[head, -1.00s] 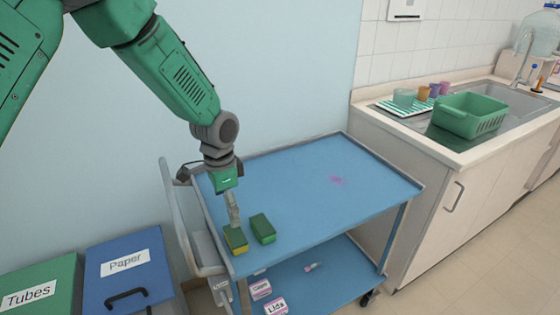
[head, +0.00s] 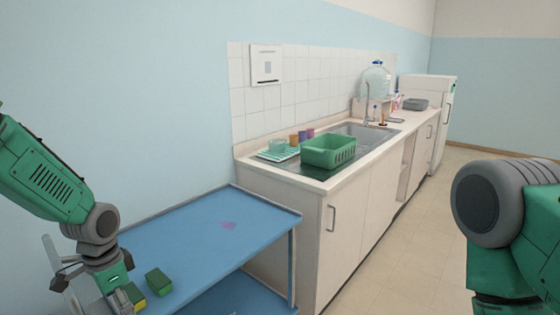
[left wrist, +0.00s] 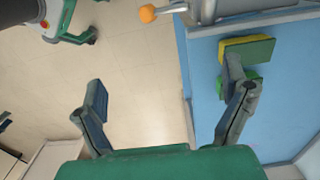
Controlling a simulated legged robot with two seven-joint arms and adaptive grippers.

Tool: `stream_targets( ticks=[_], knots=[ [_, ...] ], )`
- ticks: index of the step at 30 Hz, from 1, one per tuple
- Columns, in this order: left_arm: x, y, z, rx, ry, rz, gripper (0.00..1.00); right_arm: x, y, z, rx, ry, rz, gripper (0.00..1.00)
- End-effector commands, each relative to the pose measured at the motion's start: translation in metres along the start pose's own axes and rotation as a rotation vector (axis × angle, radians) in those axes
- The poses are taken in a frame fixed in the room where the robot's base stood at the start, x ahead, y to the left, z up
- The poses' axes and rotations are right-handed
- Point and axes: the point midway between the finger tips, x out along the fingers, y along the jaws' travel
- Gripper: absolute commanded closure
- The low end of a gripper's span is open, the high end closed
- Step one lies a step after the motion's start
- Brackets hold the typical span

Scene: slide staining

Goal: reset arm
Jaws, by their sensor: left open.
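My left gripper (head: 122,302) is low at the left of the head view, over the near-left end of the blue cart. In the left wrist view its two fingers are spread wide with nothing between them (left wrist: 162,85). A yellow-and-green sponge (head: 134,296) lies on the cart top right beside it; in the left wrist view this sponge (left wrist: 247,50) is just beyond one fingertip. Whether they touch, I cannot tell. A green sponge (head: 158,282) lies a little to the right. My right arm's grey and green links show at the right edge; its gripper is out of view.
The blue cart (head: 190,245) has a pink stain (head: 228,225) on its top. Behind it stands a counter with a green basin (head: 328,151), a striped mat (head: 280,154) with several cups, a sink (head: 362,133) and a water bottle (head: 375,80). The floor (head: 400,240) at right is clear.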

Motion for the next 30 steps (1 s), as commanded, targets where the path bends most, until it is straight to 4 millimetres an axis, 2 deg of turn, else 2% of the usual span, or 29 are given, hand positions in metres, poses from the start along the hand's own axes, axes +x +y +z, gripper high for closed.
stream_targets(
  ticks=[11, 17, 20, 22, 25, 27, 30],
  knots=[
    [0.061, 0.045, 0.008, -0.085, 0.012, 0.021, 0.08, 0.010, -0.001, 0.000, -0.002, 0.001, -0.001, 0.60],
    [0.112, 0.084, 0.030, -0.176, 0.025, 0.037, 0.08, 0.020, -0.001, 0.001, -0.001, 0.000, -0.001, 0.60],
    [0.144, 0.107, 0.050, -0.245, 0.032, 0.047, 0.08, 0.026, -0.001, 0.002, -0.001, 0.000, 0.000, 0.60],
    [0.171, 0.130, 0.070, -0.310, 0.031, 0.052, 0.08, 0.033, -0.001, 0.002, -0.001, 0.000, 0.000, 0.60],
    [0.208, 0.168, 0.112, -0.428, 0.029, 0.045, 0.08, 0.044, -0.001, 0.003, -0.001, 0.000, 0.000, 0.60],
    [0.224, 0.190, 0.141, -0.506, 0.029, 0.027, 0.08, 0.051, -0.001, 0.003, -0.001, 0.000, -0.001, 0.60],
    [0.234, 0.210, 0.172, -0.588, 0.033, -0.005, 0.08, 0.057, -0.001, 0.003, -0.001, 0.000, -0.001, 0.60]
  ],
)
